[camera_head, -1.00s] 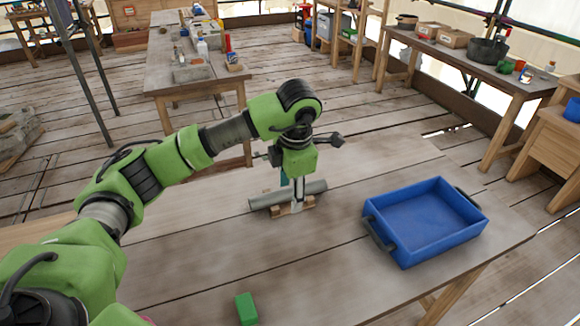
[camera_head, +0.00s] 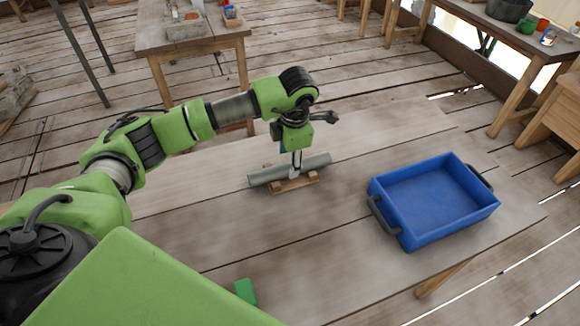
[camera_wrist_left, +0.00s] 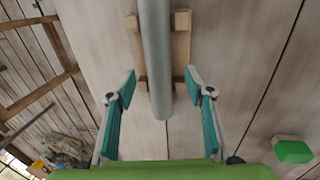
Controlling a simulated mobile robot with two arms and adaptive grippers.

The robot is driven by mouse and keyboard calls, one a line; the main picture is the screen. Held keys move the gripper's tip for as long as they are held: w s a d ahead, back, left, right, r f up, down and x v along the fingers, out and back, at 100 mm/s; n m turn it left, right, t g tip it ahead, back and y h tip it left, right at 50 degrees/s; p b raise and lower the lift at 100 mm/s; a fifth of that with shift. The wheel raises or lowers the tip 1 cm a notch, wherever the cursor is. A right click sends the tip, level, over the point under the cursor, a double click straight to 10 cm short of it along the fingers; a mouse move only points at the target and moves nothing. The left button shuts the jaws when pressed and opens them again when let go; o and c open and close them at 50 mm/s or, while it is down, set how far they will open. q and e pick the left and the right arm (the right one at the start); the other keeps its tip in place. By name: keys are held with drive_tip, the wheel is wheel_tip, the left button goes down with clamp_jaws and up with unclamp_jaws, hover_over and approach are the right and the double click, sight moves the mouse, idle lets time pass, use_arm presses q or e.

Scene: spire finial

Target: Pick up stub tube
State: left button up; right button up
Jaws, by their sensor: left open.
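The stub tube (camera_head: 268,174) is a grey cylinder lying across a small wooden cradle (camera_head: 300,184) on the table. My left gripper (camera_head: 296,168) points down over the tube's middle in the head view. In the left wrist view the tube (camera_wrist_left: 156,60) runs from the top edge to mid-picture, across the cradle's wooden pieces (camera_wrist_left: 181,22). There the left gripper's teal fingers (camera_wrist_left: 160,82) stand wide apart, one on each side of the tube's end. I see no finger contact with the tube. The right gripper is not in view.
A blue tray (camera_head: 432,205) with dark handles stands on the table to the right. A green block (camera_head: 245,291) lies near the front and also shows in the left wrist view (camera_wrist_left: 293,152). The tabletop between them is clear. Other tables stand behind.

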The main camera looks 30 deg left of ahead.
sight(288, 165)
use_arm(q)
drive_tip(key=shift+a+f, duration=0.1)
drive_tip(key=shift+f, duration=0.3)
drive_tip(key=f, duration=0.1)
drive_tip(key=f+p, duration=0.1)
drive_tip(key=f, duration=0.1)
drive_tip(key=shift+w+a+f+p, duration=0.2)
drive_tip(key=shift+w+a+p, duration=0.1)
drive_tip(key=shift+w+p, duration=0.05)
drive_tip(key=shift+w+f, duration=0.1)
drive_tip(key=shift+f, duration=0.3)
drive_tip(key=shift+c, duration=0.4)
drive_tip(key=c, duration=1.3)
drive_tip(key=shift+r, duration=0.1)
